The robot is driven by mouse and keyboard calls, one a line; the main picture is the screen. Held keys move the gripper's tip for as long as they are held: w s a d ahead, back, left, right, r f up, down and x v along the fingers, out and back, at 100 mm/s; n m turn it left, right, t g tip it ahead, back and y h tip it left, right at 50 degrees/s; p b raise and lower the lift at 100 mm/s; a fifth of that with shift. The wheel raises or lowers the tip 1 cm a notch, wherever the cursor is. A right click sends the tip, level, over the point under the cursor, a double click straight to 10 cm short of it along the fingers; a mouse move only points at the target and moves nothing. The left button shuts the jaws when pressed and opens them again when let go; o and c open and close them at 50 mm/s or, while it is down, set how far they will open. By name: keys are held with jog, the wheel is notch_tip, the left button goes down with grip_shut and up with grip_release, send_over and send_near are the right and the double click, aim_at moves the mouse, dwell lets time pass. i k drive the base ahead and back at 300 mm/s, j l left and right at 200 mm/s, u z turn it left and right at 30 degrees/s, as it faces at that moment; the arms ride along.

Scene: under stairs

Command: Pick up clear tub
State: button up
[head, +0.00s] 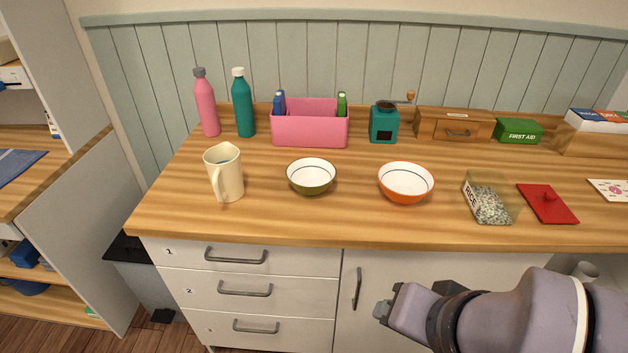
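The clear tub (508,199) stands on the right part of the wooden counter, near its front edge.
An orange bowl (406,184) stands left of the tub, then a green bowl (311,177) and a cream jug (225,174). Behind are bottles (243,104), a pink bin (310,128), a teal grinder (384,123), a wooden drawer box (453,124) and a green first-aid box (519,131).

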aim_at(492, 200)
jog(key=i+j+z, duration=0.1)
jog(key=i, duration=0.4)
jog(key=i+j, duration=0.3)
jog(key=i, duration=0.2)
jog(key=l+z, duration=0.05)
